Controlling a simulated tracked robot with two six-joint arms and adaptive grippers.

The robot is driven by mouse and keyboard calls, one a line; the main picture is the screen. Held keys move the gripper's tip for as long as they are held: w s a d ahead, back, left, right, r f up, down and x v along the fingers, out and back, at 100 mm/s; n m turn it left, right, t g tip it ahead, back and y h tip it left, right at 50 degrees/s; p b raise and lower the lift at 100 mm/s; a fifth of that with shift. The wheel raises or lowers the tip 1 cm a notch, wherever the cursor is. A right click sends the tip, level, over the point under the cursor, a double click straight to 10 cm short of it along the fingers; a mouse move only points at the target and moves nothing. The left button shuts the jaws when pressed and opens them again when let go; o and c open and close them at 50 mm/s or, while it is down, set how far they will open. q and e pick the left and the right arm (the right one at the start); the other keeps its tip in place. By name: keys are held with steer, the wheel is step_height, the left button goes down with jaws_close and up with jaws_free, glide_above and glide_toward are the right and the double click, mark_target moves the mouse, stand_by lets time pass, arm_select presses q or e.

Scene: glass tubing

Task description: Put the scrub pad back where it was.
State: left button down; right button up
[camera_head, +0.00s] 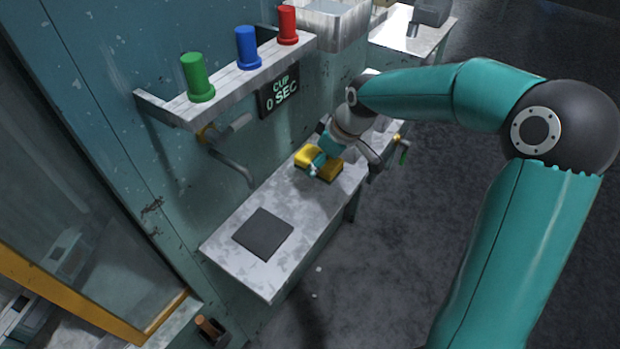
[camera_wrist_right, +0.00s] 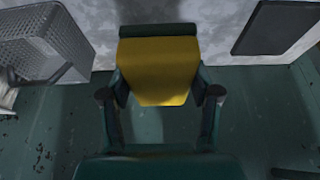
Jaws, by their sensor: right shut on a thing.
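The yellow scrub pad (camera_head: 331,172) is over the far part of the narrow grey bench (camera_head: 225,247), below the shelf. My right gripper (camera_head: 318,165) is shut on it, and a teal finger crosses its middle in the head view. In the right wrist view the pad (camera_wrist_right: 158,70) sits between the two fingers of my right gripper (camera_wrist_right: 158,80), one on each side. I cannot tell whether the pad touches the bench top. My left gripper is not in view.
A dark square mat (camera_head: 263,234) lies on the near bench; it also shows in the right wrist view (camera_wrist_right: 288,27). Green (camera_head: 196,78), blue (camera_head: 247,48) and red (camera_head: 288,26) cylinders stand on the wall shelf (camera_head: 222,92). A bent pipe (camera_head: 230,168) juts below. A wire basket (camera_wrist_right: 45,42) is at left in the wrist view.

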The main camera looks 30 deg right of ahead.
mark_target(331, 166)
steer(key=x, duration=0.3)
steer(key=shift+s+a+f, duration=0.1)
steer(key=shift+s+f, duration=0.2)
steer(key=shift+f, duration=0.2)
steer(key=shift+f+p, duration=0.35)
steer(key=shift+f, duration=1.45)
steer(key=shift+f, duration=0.1)
steer(key=o, duration=1.1)
steer(key=b+v, duration=0.1)
steer(key=v, duration=1.1)
steer(key=shift+s, duration=0.1)
